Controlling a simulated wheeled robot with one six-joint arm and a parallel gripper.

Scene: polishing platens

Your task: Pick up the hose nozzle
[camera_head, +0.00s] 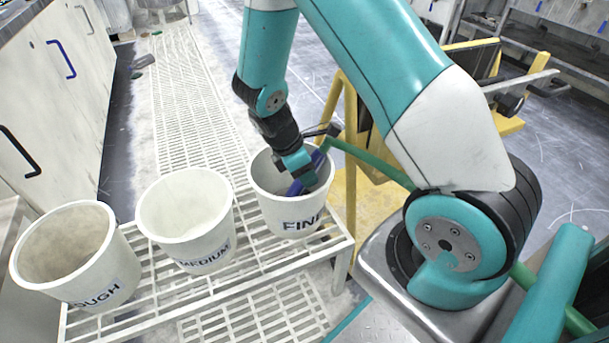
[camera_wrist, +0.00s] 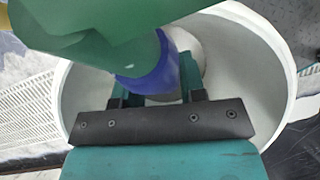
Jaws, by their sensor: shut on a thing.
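The hose nozzle is blue and shows in the head view (camera_head: 295,187) inside the mouth of the FINE bucket (camera_head: 287,222). It also shows in the wrist view (camera_wrist: 155,75), with the green hose (camera_wrist: 95,35) covering its upper part. My gripper (camera_head: 307,181) reaches down into the bucket's mouth. In the wrist view its two fingers (camera_wrist: 155,86) stand on either side of the nozzle, shut on it. The green hose (camera_head: 370,162) runs from the bucket to the right, behind my arm.
The MEDIUM bucket (camera_head: 187,225) and the ROUGH bucket (camera_head: 75,262) stand to the left on the same white slatted rack (camera_head: 150,318). Both look empty. A yellow frame (camera_head: 349,150) stands close to the right of the FINE bucket. White cabinets line the left side.

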